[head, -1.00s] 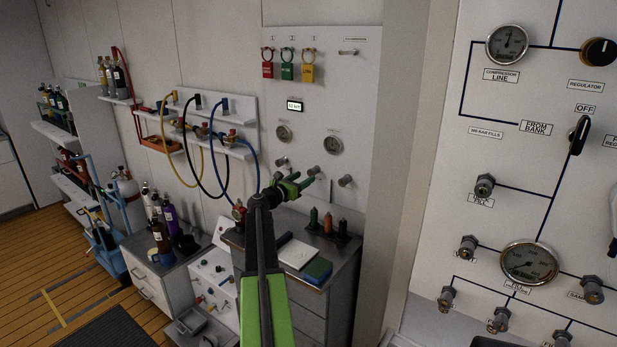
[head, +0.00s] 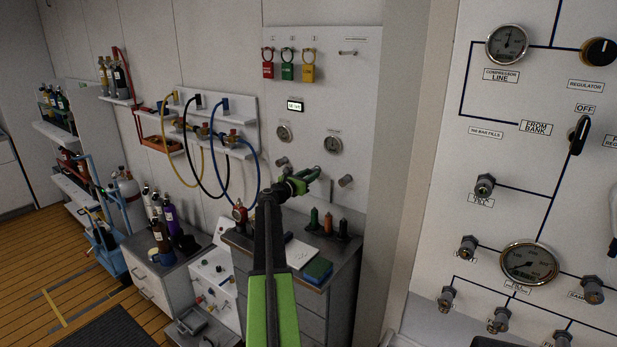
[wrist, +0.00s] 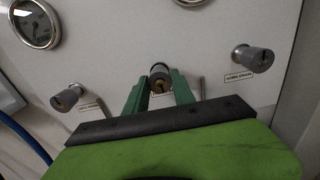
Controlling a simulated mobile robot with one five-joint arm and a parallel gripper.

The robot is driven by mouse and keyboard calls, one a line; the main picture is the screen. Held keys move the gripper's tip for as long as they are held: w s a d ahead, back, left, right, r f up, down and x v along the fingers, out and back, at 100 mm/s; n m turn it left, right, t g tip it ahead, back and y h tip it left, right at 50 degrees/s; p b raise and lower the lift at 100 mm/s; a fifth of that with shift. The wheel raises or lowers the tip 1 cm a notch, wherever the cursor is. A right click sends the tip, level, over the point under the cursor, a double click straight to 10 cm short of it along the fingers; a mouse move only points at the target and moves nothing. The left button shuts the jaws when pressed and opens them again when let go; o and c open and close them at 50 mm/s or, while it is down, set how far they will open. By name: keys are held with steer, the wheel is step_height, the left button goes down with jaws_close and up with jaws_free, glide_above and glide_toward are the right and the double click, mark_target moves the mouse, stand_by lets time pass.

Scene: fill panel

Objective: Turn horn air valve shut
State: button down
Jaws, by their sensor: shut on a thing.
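A row of three grey valve knobs sits low on the pale wall panel. In the wrist view, the middle knob (wrist: 160,80) stands between the green fingertips of my gripper (wrist: 160,84), which is shut on it. Its own label is hidden, so I cannot read whether it is the horn air valve. The right knob (wrist: 252,58) has a label that looks like "HORN DRAIN". In the head view, my gripper (head: 308,177) reaches the panel and largely covers the middle knob.
Gauges (head: 333,144) sit above the knobs, with colored padlocks (head: 287,66) higher up. A large gauge panel (head: 520,210) stands close on the right. Hoses (head: 250,150) hang at left.

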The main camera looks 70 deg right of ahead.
steer(key=shift+w+r, duration=0.1)
stand_by(0.3)
steer(key=shift+w, duration=0.1)
stand_by(1.8)
steer(key=c, duration=1.1)
jaws_free()
